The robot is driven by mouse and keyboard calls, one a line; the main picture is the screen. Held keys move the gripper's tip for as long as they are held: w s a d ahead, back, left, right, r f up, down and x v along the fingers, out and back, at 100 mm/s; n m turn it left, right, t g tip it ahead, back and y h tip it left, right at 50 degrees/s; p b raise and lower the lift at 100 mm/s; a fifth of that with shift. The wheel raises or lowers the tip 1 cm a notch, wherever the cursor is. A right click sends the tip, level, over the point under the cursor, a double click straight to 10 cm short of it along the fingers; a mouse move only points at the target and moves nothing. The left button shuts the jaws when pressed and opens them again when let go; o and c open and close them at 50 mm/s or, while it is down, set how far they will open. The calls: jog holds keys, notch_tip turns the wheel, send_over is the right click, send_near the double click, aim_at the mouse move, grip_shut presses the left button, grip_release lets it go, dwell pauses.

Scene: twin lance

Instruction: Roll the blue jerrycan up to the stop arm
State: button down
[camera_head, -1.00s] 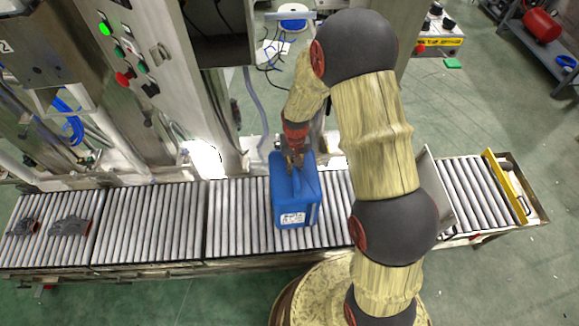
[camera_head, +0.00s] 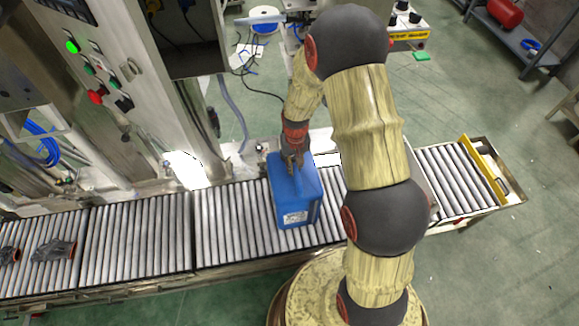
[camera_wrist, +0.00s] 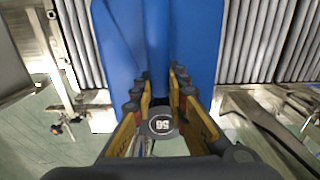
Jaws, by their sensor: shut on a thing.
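The blue jerrycan (camera_head: 297,200) stands upright on the roller conveyor (camera_head: 240,225), with a white label low on its near side. My gripper (camera_head: 293,160) is above it, shut on its top handle; in the wrist view, my gripper's yellow-sided fingers (camera_wrist: 159,100) close around the blue handle ridge (camera_wrist: 156,35). A grey upright plate (camera_head: 424,180) on the conveyor to the right is mostly hidden behind my arm. A yellow bar (camera_head: 484,170) crosses the far right end. I cannot tell which of these is the stop arm.
Dark gloves (camera_head: 52,250) lie on the rollers at the far left. A machine cabinet with buttons (camera_head: 130,80) stands behind the conveyor. The rollers just left of the jerrycan are clear. My arm hides part of the rollers to its right.

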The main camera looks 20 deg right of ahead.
jog(key=shift+s+d+f, duration=0.1)
jog(key=shift+s+d, duration=0.15)
jog(key=shift+d, duration=0.75)
jog(key=shift+s+d+f, duration=0.1)
jog(key=shift+s+d, duration=0.15)
jog(key=shift+d, duration=0.8)
jog(key=s+d+p, duration=0.1)
jog(key=s+d, duration=0.1)
jog(key=d, duration=0.8)
jog(key=shift+s+d+f, duration=0.1)
jog(key=shift+s+d, duration=0.1)
jog(key=shift+d, duration=0.3)
jog(key=shift+s+d+f, duration=0.1)
jog(key=shift+s+d, duration=0.1)
jog(key=shift+d, duration=0.25)
dwell(1.2)
jog(key=c, duration=2.1)
grip_release()
jog(key=o, duration=0.9)
jog(key=shift+w+d+r, duration=0.15)
jog(key=shift+w+r, duration=0.1)
jog(key=shift+w, duration=0.05)
jog(key=shift+c, duration=0.2)
jog(key=shift+o, duration=0.5)
